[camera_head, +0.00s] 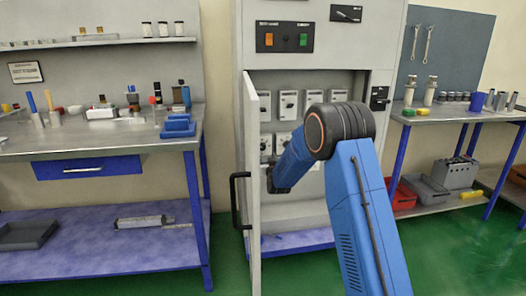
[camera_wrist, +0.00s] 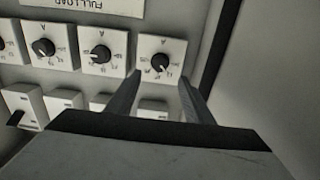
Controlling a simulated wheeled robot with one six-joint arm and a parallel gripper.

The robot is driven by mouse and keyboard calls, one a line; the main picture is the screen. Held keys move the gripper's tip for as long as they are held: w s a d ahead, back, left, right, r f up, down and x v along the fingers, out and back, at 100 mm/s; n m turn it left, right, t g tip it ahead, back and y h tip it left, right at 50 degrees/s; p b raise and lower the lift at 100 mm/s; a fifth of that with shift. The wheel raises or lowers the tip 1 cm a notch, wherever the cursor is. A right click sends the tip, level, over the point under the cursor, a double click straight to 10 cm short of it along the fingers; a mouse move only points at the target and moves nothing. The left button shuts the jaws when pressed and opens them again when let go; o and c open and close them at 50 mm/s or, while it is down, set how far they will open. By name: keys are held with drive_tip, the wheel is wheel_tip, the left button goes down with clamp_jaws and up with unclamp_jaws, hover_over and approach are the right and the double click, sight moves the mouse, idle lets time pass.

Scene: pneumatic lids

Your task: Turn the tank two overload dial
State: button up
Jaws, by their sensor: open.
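Inside the open grey cabinet (camera_head: 330,215), a row of white overload dials with black knobs sits below several switch modules (camera_head: 289,104). In the head view I see the dial at the left (camera_head: 265,145); my arm covers others. The wrist view shows a right dial (camera_wrist: 160,63), a middle dial (camera_wrist: 100,54) and a left dial (camera_wrist: 43,47). No tank names are readable, so I cannot tell which is tank two. My gripper (camera_wrist: 160,77) is open and empty, its fingertips on either side of the right dial's knob in the picture. Whether they touch it is unclear.
The cabinet door (camera_head: 253,180) with its black handle (camera_head: 236,200) stands open left of my arm. A dark edge and grey panel (camera_wrist: 250,75) lie close right of my fingers in the wrist view. Workbenches stand left (camera_head: 60,150) and right (camera_head: 450,115).

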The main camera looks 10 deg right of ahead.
sight(262, 148)
drive_tip(key=w, duration=1)
drive_tip(key=c, duration=1)
